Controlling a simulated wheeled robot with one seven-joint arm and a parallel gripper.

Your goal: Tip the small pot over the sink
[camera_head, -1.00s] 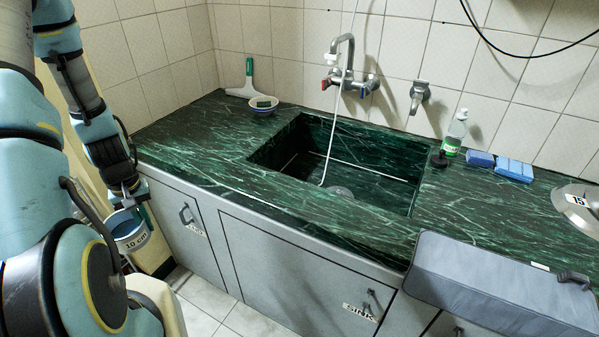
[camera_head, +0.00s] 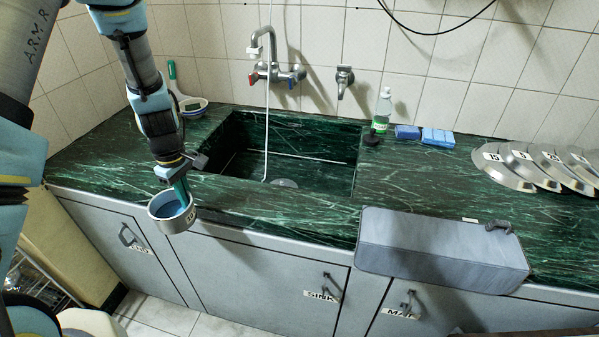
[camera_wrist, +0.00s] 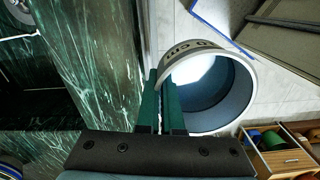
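The small pot (camera_head: 172,216) is a pale grey cup with a blue inside. It hangs upright or nearly so in front of the counter's front edge, left of and in front of the sink (camera_head: 330,175). My gripper (camera_head: 182,192) is shut on the pot's rim from above. In the wrist view the green fingers (camera_wrist: 160,108) pinch the wall of the pot (camera_wrist: 238,98), whose mouth opens to the right of them. The blue inside may be liquid; I cannot tell. The sink is a dark green marble basin with a drain.
A faucet (camera_head: 268,68) with a thin white stream or hose stands over the sink. A grey box-like object (camera_head: 440,250) stands at the front right.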

